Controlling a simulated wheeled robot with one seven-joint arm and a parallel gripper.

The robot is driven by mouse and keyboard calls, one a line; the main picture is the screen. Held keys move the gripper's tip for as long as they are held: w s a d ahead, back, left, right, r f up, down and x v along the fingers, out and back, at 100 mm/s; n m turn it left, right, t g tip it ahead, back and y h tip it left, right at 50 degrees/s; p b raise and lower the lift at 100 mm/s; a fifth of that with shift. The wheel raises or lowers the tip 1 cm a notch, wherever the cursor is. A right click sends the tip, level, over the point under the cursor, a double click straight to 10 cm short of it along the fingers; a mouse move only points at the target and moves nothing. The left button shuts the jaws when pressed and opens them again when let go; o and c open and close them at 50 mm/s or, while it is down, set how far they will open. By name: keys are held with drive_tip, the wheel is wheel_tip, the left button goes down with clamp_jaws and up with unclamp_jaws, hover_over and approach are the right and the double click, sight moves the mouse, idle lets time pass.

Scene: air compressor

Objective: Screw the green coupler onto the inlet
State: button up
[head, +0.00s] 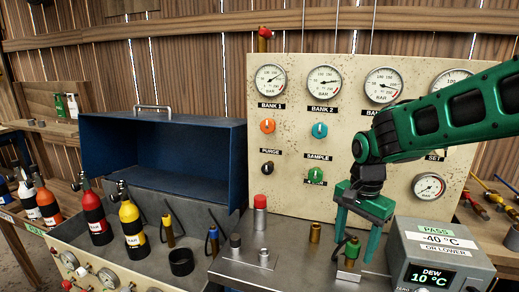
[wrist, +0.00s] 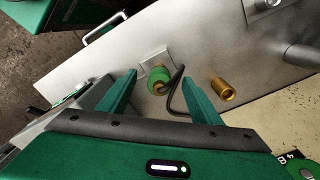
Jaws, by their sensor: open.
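The green coupler (head: 352,247) sits upright on a brass piece on a small metal plate on the grey bench top. In the wrist view the green coupler (wrist: 159,75) has a dark hose beside it. My gripper (head: 356,248) is open and points down, one finger to each side of the coupler. In the wrist view my gripper (wrist: 160,80) shows gaps between its fingers and the coupler. A bare brass fitting (head: 315,232) stands on the bench to the left; it also shows in the wrist view (wrist: 222,89). I cannot tell whether this fitting is the inlet.
The dew meter (head: 437,257), reading 10 °C, stands close to the right of my gripper. A gauge panel (head: 345,150) rises behind. A red-capped fitting (head: 260,212) and a dark-capped fitting (head: 235,245) stand left. Red and yellow bottles (head: 133,229) are farther left.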

wheel_tip(320, 180, up, 15)
drive_tip(key=s+d+f+n, duration=0.2)
drive_tip(key=s+d+f, duration=0.5)
drive_tip(key=s, duration=0.4)
drive_tip(key=s+d+f+n, duration=0.2)
drive_tip(key=s+d+f, duration=0.5)
drive_tip(key=s+d, duration=0.3)
drive_tip(key=shift+s+d, duration=0.15)
drive_tip(key=shift+s, duration=1.05)
drive_tip(key=shift+w+f, duration=0.25)
drive_tip(key=shift+w, duration=0.4)
